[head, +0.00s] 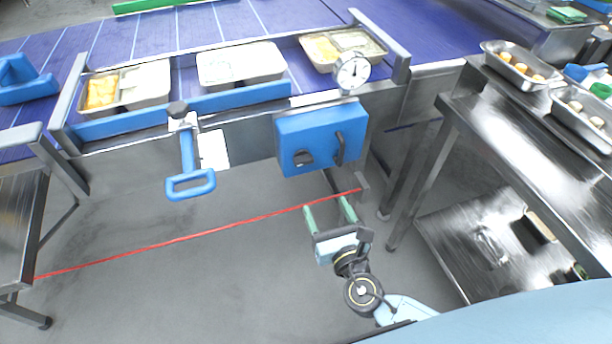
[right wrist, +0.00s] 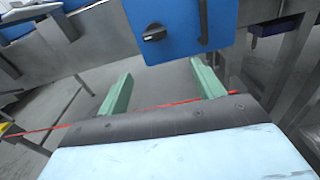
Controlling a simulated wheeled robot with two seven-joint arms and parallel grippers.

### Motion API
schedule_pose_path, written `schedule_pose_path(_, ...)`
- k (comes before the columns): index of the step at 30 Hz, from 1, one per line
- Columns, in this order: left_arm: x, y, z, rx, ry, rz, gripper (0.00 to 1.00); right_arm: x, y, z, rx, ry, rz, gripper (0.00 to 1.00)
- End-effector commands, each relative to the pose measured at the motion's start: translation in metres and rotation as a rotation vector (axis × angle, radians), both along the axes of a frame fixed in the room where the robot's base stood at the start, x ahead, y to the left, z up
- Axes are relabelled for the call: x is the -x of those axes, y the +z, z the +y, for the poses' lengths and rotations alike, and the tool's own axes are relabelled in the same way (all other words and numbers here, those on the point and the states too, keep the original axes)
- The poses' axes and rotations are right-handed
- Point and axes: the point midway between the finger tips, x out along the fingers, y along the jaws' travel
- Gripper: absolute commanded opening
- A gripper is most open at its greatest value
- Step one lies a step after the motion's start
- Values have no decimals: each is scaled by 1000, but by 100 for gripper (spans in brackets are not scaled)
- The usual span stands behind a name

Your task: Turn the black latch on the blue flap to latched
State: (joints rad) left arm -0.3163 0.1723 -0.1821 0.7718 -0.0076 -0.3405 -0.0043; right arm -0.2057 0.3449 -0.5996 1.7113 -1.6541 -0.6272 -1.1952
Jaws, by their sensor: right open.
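The blue flap (head: 315,133) is on the front of the conveyor frame, right of the middle in the head view. It also fills the top of the right wrist view (right wrist: 179,35). The black latch (head: 303,158) is a small knob low on the left of the flap; it also shows in the right wrist view (right wrist: 154,32). A dark vertical handle (head: 339,149) is on the flap, right of the latch. My right gripper (head: 329,203) is open and empty, below and apart from the flap, its green fingers pointing up toward it. My left gripper is not in view.
A blue-handled lever (head: 190,170) hangs on the frame to the left. A round gauge (head: 352,72) stands above the flap. A steel table (head: 500,130) is at the right. A red line (head: 200,234) crosses the open floor.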

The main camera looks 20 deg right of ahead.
Motion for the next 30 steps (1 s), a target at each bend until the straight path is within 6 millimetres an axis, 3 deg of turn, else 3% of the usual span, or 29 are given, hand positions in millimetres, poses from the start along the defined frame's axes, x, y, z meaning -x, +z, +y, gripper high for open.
schedule_pose_path(7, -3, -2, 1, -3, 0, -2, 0, -20, 13, 6, 49, 13, -49, 67)
schedule_pose_path(21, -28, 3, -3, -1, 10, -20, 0, -113, 12, 9, 47, 12, -46, 67)
schedule_pose_path(30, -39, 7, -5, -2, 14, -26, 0, -134, 11, 9, 46, 13, -43, 67)
